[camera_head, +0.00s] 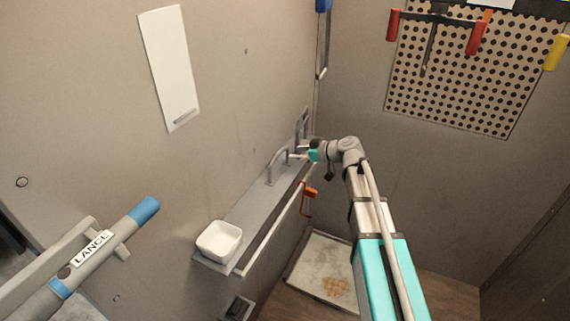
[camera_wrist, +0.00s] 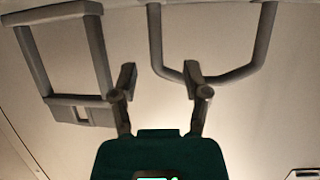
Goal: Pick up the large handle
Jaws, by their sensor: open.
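Two grey handles stand on the narrow wall shelf. A rounded U-shaped handle (camera_head: 272,169) is nearer the white bowl; an angular one (camera_head: 303,122) stands at the shelf's far end. My gripper (camera_head: 297,156) is close to the shelf between them, open and empty. In the wrist view my open gripper (camera_wrist: 160,75) has its left finger in the gap between the handles. Its right finger overlaps the lower left corner of the U-shaped handle (camera_wrist: 240,72); contact cannot be told. The angular handle (camera_wrist: 60,12), with a slotted plate, is at left. The U-shaped one looks wider.
The grey shelf (camera_head: 246,204) carries a white square bowl (camera_head: 219,240) at its near end and has a pale rail along its front. An orange hook (camera_head: 307,200) hangs below. A pegboard (camera_head: 450,85) with tools is on the right wall. A lance (camera_head: 92,250) is at left.

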